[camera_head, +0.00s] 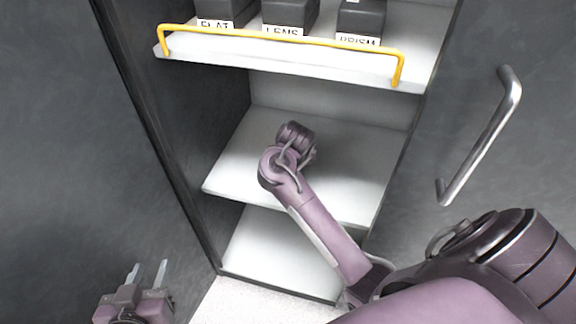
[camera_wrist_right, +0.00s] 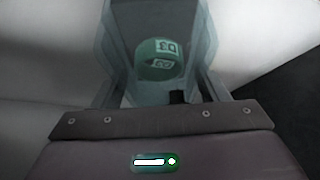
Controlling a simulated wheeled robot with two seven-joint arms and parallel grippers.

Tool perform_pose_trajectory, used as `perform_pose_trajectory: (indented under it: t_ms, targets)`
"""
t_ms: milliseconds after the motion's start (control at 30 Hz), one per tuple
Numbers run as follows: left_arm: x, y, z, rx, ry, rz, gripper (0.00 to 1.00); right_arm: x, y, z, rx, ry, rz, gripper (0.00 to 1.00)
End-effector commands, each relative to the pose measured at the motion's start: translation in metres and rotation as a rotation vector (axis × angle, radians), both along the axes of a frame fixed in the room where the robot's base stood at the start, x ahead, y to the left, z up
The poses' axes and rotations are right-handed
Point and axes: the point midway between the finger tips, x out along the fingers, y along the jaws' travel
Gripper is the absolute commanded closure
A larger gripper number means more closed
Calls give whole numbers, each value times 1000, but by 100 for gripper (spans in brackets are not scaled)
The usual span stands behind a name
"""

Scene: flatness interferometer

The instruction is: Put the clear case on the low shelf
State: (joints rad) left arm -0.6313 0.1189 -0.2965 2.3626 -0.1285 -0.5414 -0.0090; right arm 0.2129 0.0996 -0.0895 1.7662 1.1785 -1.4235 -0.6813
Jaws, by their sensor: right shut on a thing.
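My right gripper (camera_wrist_right: 158,85) is shut on the case, one finger on each side. In the head view my right arm reaches into the open cabinet, over the middle shelf (camera_head: 238,158); its wrist hides the gripper and case there. Whether the case touches a shelf cannot be told. A lower white shelf (camera_head: 265,250) lies beneath. My left gripper (camera_head: 147,272) is open and empty at the lower left, outside the cabinet.
The top shelf (camera_head: 215,68) has a yellow rail (camera_head: 285,37) along its front and dark boxes labelled FLAT (camera_head: 222,8), LENS (camera_head: 288,12) and PRISM (camera_head: 360,20). A dark door with a metal handle (camera_head: 485,135) stands at the right. The visible middle and lower shelf surfaces are bare.

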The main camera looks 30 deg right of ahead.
Motion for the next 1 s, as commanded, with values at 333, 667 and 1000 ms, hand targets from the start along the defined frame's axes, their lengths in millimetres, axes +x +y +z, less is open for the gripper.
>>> perform_pose_trajectory:
  t_ms: [333,667,1000]
  targets:
    - [12,-2,28,-50,-123,8,64,0,0,-4,-1,-2,0,62]
    - [13,-2,32,-58,-142,9,64,0,0,-5,-1,-2,0,62]
    - [13,-2,33,-58,-143,9,64,0,0,-6,0,0,0,10]
